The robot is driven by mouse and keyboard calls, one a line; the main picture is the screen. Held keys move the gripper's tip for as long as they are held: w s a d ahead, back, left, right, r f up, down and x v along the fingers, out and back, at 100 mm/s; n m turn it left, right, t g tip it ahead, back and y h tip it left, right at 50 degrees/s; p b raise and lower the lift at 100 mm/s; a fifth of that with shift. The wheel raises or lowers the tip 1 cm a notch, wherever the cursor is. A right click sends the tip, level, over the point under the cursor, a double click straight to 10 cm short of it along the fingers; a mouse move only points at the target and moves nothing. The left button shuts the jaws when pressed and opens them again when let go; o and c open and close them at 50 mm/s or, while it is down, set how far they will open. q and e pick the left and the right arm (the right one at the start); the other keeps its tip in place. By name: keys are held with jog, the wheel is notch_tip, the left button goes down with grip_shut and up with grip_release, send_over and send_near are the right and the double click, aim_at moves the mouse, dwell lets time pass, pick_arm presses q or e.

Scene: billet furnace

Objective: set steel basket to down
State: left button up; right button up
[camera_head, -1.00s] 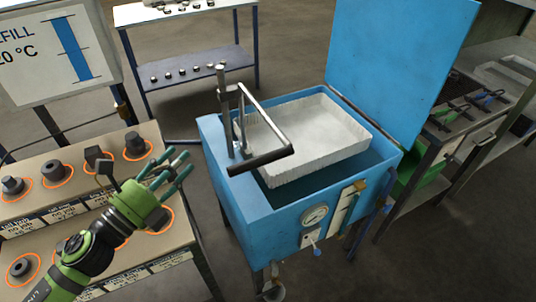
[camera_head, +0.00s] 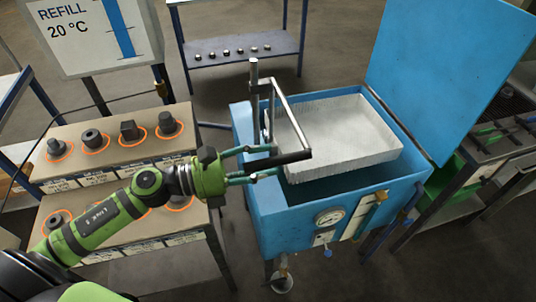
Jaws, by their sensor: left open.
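The steel basket (camera_head: 345,133) is a pale, shallow tray raised in the mouth of the open blue tank (camera_head: 275,213). A grey metal frame (camera_head: 291,112) joins it to an upright post (camera_head: 254,95) at the tank's left side. The frame ends in a dark handle bar (camera_head: 285,159) over the tank's left rim. My left gripper (camera_head: 262,162) is open, with its green fingers at the left end of the handle bar, one above and one below it. Whether they touch the bar I cannot tell. My right gripper is not in view.
The tank's blue lid (camera_head: 450,75) stands open at the back right. A gauge (camera_head: 328,217) and small levers sit on its front. A stepped bench (camera_head: 120,220) with dark parts in orange rings stands left. A rack (camera_head: 490,150) stands right.

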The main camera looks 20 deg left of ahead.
pick_arm(q)
jog(key=shift+x, duration=0.75)
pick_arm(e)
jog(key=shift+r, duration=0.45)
pick_arm(q)
grip_shut()
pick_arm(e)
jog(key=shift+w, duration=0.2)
pick_arm(q)
jog(key=shift+f, duration=0.1)
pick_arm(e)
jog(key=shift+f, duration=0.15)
